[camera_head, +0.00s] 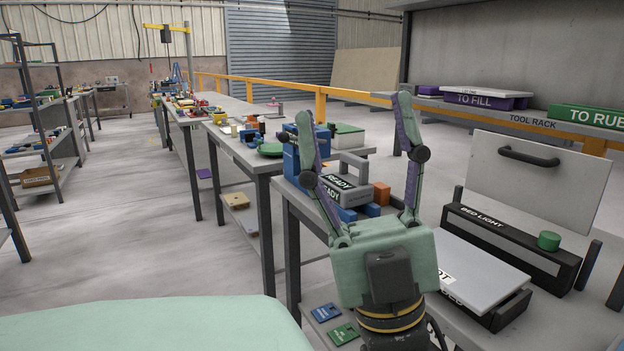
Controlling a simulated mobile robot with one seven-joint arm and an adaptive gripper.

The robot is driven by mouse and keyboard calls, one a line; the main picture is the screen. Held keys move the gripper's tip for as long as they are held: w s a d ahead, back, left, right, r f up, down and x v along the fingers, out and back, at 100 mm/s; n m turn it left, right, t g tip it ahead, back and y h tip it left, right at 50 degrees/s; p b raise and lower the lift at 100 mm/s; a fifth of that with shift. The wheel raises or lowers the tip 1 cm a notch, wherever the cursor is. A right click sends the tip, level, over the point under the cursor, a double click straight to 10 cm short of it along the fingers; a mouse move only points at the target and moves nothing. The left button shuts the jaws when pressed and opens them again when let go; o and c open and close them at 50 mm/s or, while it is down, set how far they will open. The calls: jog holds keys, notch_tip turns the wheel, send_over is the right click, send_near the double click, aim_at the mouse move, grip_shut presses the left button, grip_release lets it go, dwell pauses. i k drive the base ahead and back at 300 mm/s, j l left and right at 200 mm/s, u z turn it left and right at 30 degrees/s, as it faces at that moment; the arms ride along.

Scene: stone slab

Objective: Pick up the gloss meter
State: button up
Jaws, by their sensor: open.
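My gripper (354,120) is in the centre right of the head view, its two green-and-purple fingers spread wide and pointing away from me. Nothing is held between them. Beyond and between the fingers, a grey block with a raised handle (351,156) stands on the near bench, with dark labels reading READY in front of it. I cannot tell whether this is the gloss meter, and no other thing is clearly marked as one. The gripper's left finger and body hide part of this area.
A BED LIGHT box (510,245) with a green cylinder (548,241) stands right, beside a pale slab (480,268). An upright grey panel (535,178) rises behind. Open floor (150,240) lies left of the benches.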

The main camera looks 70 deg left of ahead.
aim_at(346, 190)
jog(key=j+u, duration=0.15)
jog(key=u, duration=1.35)
jog(key=i+j+u, duration=0.2)
jog(key=i, duration=0.4)
jog(key=l, duration=0.1)
